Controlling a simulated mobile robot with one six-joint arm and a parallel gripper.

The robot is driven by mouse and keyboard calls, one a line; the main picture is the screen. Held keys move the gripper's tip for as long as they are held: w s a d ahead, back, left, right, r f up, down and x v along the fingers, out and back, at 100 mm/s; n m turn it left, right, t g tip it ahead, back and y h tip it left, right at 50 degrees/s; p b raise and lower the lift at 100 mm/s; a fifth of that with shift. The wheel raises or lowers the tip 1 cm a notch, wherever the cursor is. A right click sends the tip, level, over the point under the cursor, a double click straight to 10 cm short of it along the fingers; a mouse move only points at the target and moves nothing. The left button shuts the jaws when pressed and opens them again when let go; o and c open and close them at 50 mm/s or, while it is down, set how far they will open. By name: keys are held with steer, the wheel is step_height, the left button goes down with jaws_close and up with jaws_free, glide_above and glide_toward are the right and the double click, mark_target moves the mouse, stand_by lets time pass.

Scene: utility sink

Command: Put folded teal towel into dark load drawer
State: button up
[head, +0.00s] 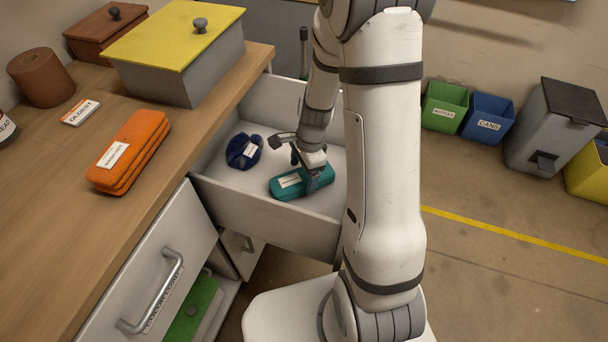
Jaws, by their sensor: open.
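The folded teal towel (284,193), with a white label, lies on the floor of an open pale drawer (265,213), near its front wall. My gripper (304,176) is open, low inside the drawer at the towel's right end. It covers part of the towel, and I cannot tell if its fingers touch it. A dark blue bundle (243,151) with a white tag lies in the same drawer, left of the towel. No label on this open drawer shows, so I cannot tell its name.
A folded orange towel (130,150) and a grey box with a yellow lid (180,60) are on the wooden counter (60,220). A grey front with a handle (150,290) stands out below. Bins (487,118) line the right wall. My arm hides the drawer's right side.

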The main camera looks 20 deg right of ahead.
steer(key=r, duration=0.2)
steer(key=r+p, duration=0.1)
steer(key=r, duration=0.2)
steer(key=d+r, duration=0.1)
steer(key=r, duration=0.2)
steer(key=shift+w+d+r+p, duration=0.1)
steer(key=shift+w+r+p, duration=0.05)
steer(key=shift+p, duration=0.25)
steer(key=s+r+n+t+h, duration=0.1)
steer(key=s+r+n+t, duration=0.1)
steer(key=s+r+n, duration=1.2)
steer(key=shift+a+r+n+h, duration=0.3)
steer(key=shift+a+n+h, duration=0.1)
steer(key=shift+n, duration=0.7)
steer(key=shift+s, duration=0.1)
